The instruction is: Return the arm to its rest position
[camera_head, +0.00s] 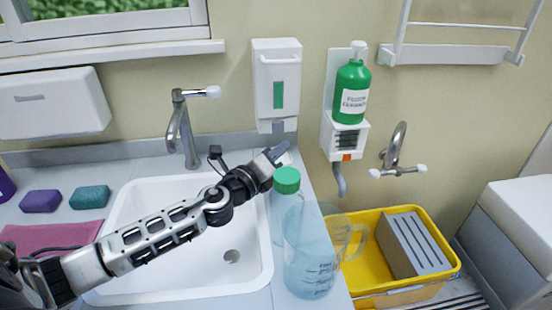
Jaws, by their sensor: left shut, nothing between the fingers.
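My left arm comes in from the left and reaches across the white sink. My left gripper (279,153) is at its far end, shut and empty, just above and behind the green cap of a clear bottle (287,182). I cannot tell whether it touches the cap. My right gripper is not in view.
A clear measuring jug (310,262) stands in front of the bottle on the counter. The tap (181,130) rises behind the sink (258,268). A soap dispenser (277,85) and green bottle (352,90) hang on the wall. A yellow tub (451,262) is at right.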

